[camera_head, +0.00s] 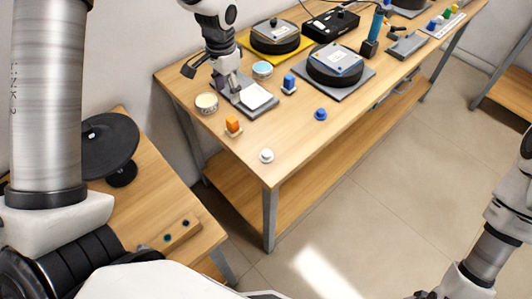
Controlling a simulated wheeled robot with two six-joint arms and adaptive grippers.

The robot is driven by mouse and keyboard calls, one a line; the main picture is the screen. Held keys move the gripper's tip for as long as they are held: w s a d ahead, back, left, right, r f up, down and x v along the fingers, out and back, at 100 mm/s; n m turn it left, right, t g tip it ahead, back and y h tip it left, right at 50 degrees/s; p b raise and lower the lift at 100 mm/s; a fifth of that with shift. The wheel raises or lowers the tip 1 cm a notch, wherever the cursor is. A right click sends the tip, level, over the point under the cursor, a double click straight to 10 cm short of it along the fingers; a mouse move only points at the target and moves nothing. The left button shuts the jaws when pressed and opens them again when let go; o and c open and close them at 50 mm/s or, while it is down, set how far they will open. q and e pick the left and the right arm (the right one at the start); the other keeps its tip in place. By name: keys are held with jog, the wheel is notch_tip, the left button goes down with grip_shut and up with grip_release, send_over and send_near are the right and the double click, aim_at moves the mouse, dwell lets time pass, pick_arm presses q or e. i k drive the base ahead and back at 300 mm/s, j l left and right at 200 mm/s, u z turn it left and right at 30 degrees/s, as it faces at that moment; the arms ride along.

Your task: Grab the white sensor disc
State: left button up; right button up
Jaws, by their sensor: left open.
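A small white disc-like piece (267,156) lies near the table's front corner, the likeliest match for the white sensor disc. My left gripper (214,84) is open over the left end of the table. One finger hangs close to a grey plate with a white square pad (256,96); I cannot tell if it touches. The gripper is farther back and left of the white piece, well apart from it. Part of my right arm shows at the lower right, but its gripper is out of view.
Black round devices (335,66) stand farther back. The wooden table (300,145) is clear around the white piece.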

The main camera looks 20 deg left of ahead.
aim_at(266, 156)
jog(key=l+u, duration=0.35)
jog(key=l, duration=0.15)
jog(key=l+u, duration=0.75)
jog(key=l, duration=0.2)
